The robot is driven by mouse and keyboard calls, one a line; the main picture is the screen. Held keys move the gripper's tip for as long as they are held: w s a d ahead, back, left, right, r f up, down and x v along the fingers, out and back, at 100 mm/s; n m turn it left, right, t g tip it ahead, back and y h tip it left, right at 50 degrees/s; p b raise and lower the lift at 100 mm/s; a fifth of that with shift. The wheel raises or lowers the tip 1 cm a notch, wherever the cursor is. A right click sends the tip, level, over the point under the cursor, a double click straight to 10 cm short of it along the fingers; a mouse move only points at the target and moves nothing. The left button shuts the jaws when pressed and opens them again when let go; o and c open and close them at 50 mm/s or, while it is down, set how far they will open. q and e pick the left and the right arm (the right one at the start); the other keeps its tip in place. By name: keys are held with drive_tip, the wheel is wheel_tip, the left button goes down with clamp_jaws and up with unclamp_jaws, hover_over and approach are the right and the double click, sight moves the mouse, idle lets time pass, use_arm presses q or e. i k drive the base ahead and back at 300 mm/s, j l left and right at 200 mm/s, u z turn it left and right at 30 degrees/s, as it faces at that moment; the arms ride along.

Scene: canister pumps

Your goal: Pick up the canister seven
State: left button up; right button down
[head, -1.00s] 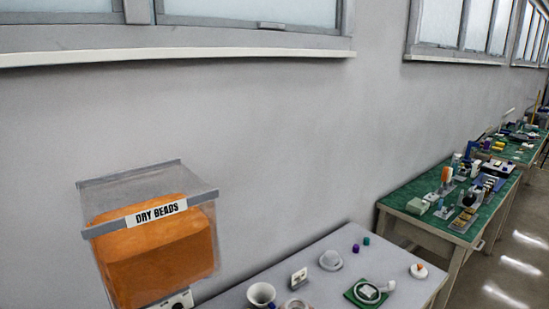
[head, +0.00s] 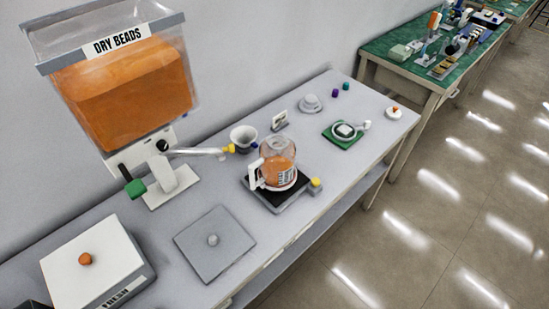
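A clear round canister (head: 278,162) with orange contents and a white handle on its left side stands on a dark square base (head: 284,197) in the middle of the table. It has a printed marking on its front, too small to read, so I cannot tell whether it is canister seven. Neither of my grippers is in the head view.
A bin labelled "DRY BEADS" (head: 126,85), filled orange, stands at the left, with a spout arm (head: 195,152) below it.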

sight(277, 170)
drive_tip(key=k+l+u, duration=0.15)
drive_tip(key=u, duration=0.2)
drive_tip(key=k+l+u, duration=0.15)
drive_tip(key=l+u, duration=0.25)
drive_tip(key=k+l+u, duration=0.1)
drive_tip(key=u, duration=0.25)
drive_tip(key=k, duration=0.1)
